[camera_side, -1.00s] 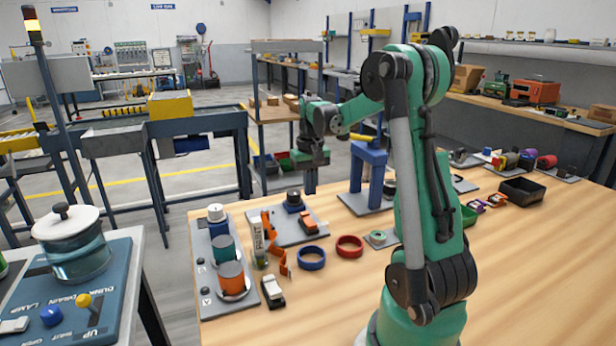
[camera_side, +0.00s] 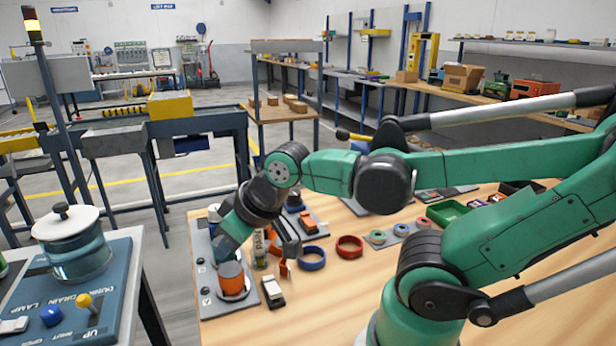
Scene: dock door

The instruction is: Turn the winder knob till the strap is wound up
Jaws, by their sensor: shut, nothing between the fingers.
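The likely winder is a grey plate (camera_side: 319,230) with a dark round knob (camera_side: 294,201) on a blue base, and an orange block (camera_side: 308,221) on its right part. The knob shows just right of my wrist. An orange strap piece (camera_side: 285,269) shows low by the plate's front; the rest of it is hidden behind my arm.
A grey panel at left holds an orange cylinder (camera_side: 231,278). A blue ring (camera_side: 312,257), a red ring (camera_side: 349,246) and a black-and-white block (camera_side: 272,291) lie nearby. A green tray (camera_side: 446,212) stands right. The front middle of the table (camera_side: 330,310) is clear.

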